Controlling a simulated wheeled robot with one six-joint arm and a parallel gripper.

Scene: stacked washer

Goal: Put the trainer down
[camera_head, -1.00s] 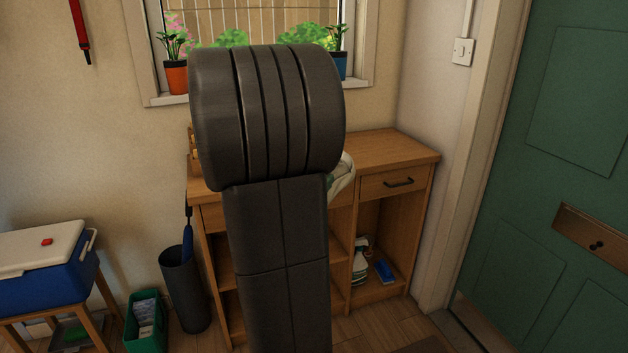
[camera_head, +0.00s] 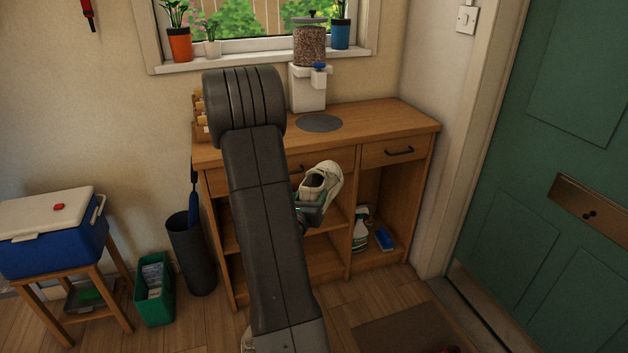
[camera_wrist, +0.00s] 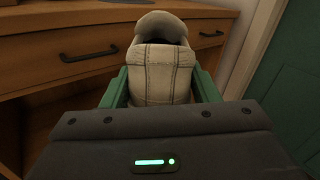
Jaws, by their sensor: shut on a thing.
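The trainer (camera_head: 322,182) is pale off-white with a dark opening. It hangs in the air in front of the wooden cabinet, below the worktop's front edge. My gripper (camera_head: 309,207) is partly hidden behind my arm in the head view. In the wrist view, the gripper's green fingers (camera_wrist: 160,88) stand on both sides of the trainer's heel (camera_wrist: 160,72), shut on it. The trainer's toe end is hidden in the wrist view.
The cabinet (camera_head: 395,125) bears a dispenser (camera_head: 309,75) and a round grey mat (camera_head: 320,123). A spray bottle (camera_head: 360,230) and a blue item (camera_head: 384,240) stand in its lower right compartment. A doormat (camera_head: 400,330) lies on the floor. A green door (camera_head: 550,150) is at right.

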